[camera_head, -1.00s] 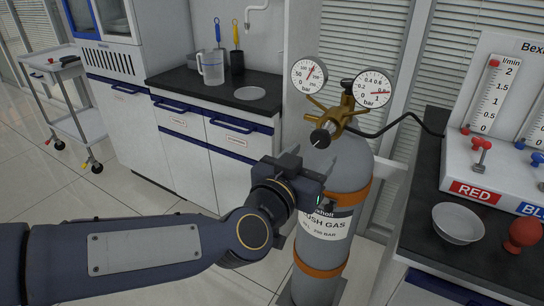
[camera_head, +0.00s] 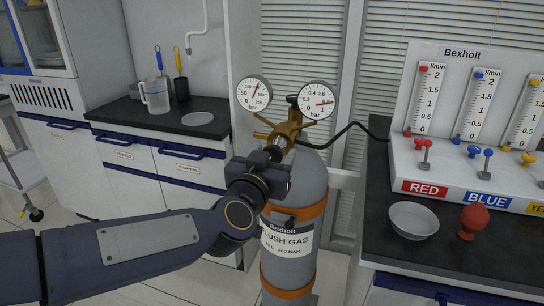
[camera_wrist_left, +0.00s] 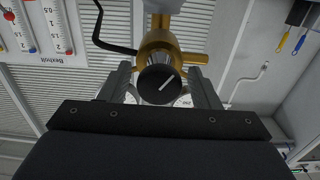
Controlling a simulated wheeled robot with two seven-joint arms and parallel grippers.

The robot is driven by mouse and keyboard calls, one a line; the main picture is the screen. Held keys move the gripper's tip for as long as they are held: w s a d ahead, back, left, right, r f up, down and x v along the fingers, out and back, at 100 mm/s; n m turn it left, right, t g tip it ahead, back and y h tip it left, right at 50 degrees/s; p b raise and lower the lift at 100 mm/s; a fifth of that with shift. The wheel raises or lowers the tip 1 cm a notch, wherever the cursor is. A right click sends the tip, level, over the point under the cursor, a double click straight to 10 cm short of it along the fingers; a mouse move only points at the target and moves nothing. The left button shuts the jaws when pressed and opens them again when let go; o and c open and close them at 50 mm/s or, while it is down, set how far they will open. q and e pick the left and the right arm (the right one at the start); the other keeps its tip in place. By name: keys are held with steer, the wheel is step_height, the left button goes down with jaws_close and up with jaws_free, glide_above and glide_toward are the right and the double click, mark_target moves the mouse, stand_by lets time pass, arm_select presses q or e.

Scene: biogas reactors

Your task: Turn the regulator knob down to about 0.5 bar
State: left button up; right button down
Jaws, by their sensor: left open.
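The gas cylinder (camera_head: 306,182) carries a brass regulator (camera_head: 291,127) with two gauges. The right gauge (camera_head: 317,100) is marked up to 1 bar; its red needle points right, near the upper end of the scale. The left gauge (camera_head: 254,94) shows a red needle pointing up and right. The black regulator knob (camera_wrist_left: 160,85) has a white line slanting up to the right in the left wrist view. My left gripper (camera_wrist_left: 160,80) is open, one finger on each side of the knob; contact cannot be told. In the head view it (camera_head: 271,150) partly hides the knob. My right gripper is not in view.
A black hose (camera_head: 350,132) runs from the regulator to the right bench (camera_head: 390,258). There stand a flowmeter panel (camera_head: 448,183), a white bowl (camera_head: 413,220) and a red bulb (camera_head: 473,219). A left counter (camera_head: 120,108) holds a jug (camera_head: 155,95).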

arm_select(q)
steer(key=c, duration=0.9)
steer(key=shift+o, duration=0.2)
steer(key=shift+n, duration=0.3)
steer(key=n+b, duration=0.1)
steer(key=n, duration=0.4)
steer(key=shift+d, duration=0.1)
steer(key=n+b, duration=0.2)
steer(key=n, duration=0.4)
steer(key=shift+n, duration=0.3)
steer(key=o, duration=0.9)
steer(key=shift+c, duration=0.2)
steer(key=shift+s, duration=0.15)
